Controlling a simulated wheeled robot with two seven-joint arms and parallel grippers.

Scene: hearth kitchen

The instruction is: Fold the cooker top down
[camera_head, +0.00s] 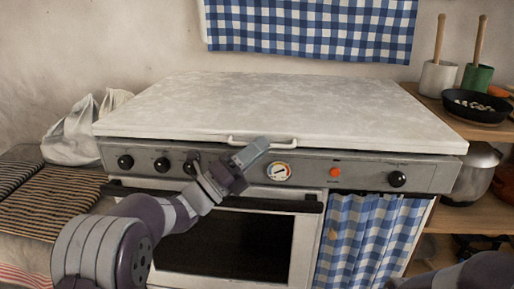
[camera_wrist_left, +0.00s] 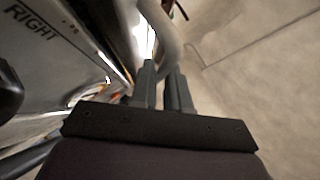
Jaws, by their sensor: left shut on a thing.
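The cooker top (camera_head: 270,100) is a pale, speckled slab. It lies flat, or very nearly so, over the grey cooker body (camera_head: 317,170); I cannot tell whether a thin gap is left under its front edge. A white bar handle (camera_head: 284,144) is fixed at the middle of its front edge. My left gripper (camera_head: 262,146) reaches up from the lower left and is shut on the handle. In the left wrist view the two fingers (camera_wrist_left: 163,88) are close together at the pale curved handle bar (camera_wrist_left: 158,25). My right gripper is out of view.
Knobs, a dial (camera_head: 279,171) and an orange button line the front panel. The oven door (camera_head: 225,243) and a checked curtain (camera_head: 362,237) are below. A black pan (camera_head: 476,107) and utensil pots stand on the right shelf. A white cloth bag (camera_head: 76,133) sits at left.

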